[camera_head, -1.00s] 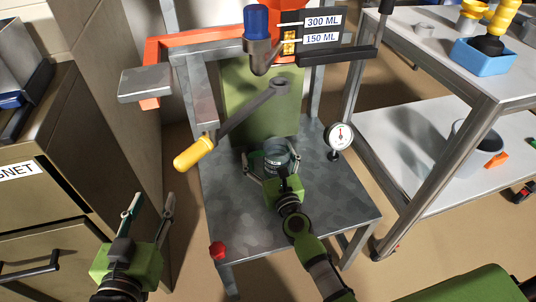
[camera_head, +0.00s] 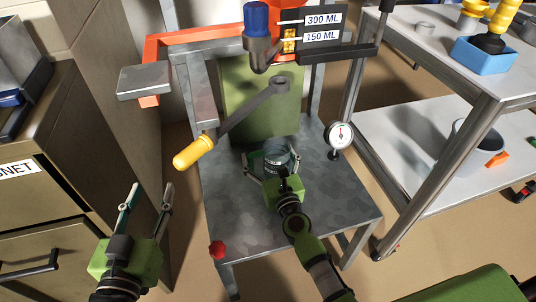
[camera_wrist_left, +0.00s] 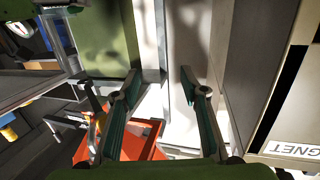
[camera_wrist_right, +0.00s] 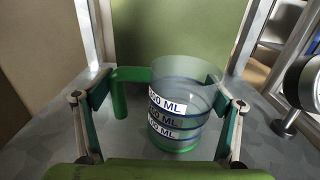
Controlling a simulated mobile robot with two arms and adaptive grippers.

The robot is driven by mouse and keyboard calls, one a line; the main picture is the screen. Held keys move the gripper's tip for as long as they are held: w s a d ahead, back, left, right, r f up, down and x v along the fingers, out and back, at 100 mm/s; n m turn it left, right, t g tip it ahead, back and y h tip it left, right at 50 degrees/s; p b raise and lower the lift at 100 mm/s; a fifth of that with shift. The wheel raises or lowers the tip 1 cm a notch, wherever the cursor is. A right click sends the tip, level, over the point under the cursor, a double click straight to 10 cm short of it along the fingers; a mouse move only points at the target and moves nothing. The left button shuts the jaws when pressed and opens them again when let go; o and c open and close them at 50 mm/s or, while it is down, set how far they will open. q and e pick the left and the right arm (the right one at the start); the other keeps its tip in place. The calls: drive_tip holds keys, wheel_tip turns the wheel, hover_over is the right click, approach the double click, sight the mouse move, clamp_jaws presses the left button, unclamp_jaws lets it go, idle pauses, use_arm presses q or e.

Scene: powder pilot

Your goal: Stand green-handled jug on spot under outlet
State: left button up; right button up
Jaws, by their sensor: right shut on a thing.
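The green-handled jug (camera_wrist_right: 180,105) is clear, with dark bands and white ML labels. In the right wrist view it stands upright between the fingers of my right gripper (camera_wrist_right: 160,115), which is shut on it, its green handle at the left. In the head view the jug (camera_head: 277,155) is at the metal stand's plate, in front of the green panel, partly hidden by my right gripper (camera_head: 272,168). The outlet (camera_head: 262,58), under a blue cap, is above and behind it. My left gripper (camera_head: 147,200) is open and empty, left of the stand. The spot itself is hidden.
A yellow-handled lever (camera_head: 195,152) reaches over the stand's left side. A round gauge (camera_head: 339,135) stands right of the jug, and a red knob (camera_head: 217,249) is at the plate's front left corner. A shelved cart (camera_head: 440,125) is at the right, a cabinet (camera_head: 40,230) at the left.

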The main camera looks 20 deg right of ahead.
use_arm(q)
drive_tip(key=shift+r, duration=0.1)
drive_tip(key=shift+w+r, duration=0.1)
drive_tip(key=shift+r, duration=0.15)
drive_tip(key=shift+r, duration=0.1)
use_arm(e)
drive_tip(key=o, duration=1)
use_arm(q)
drive_tip(key=shift+d+r+t, duration=0.1)
drive_tip(key=shift+r+t, duration=0.1)
drive_tip(key=shift+t, duration=0.1)
use_arm(e)
drive_tip(key=shift+o, duration=0.2)
use_arm(q)
drive_tip(key=shift+f, duration=0.2)
use_arm(e)
drive_tip(key=shift+f, duration=0.1)
drive_tip(key=shift+c, duration=0.4)
drive_tip(key=shift+s, duration=0.2)
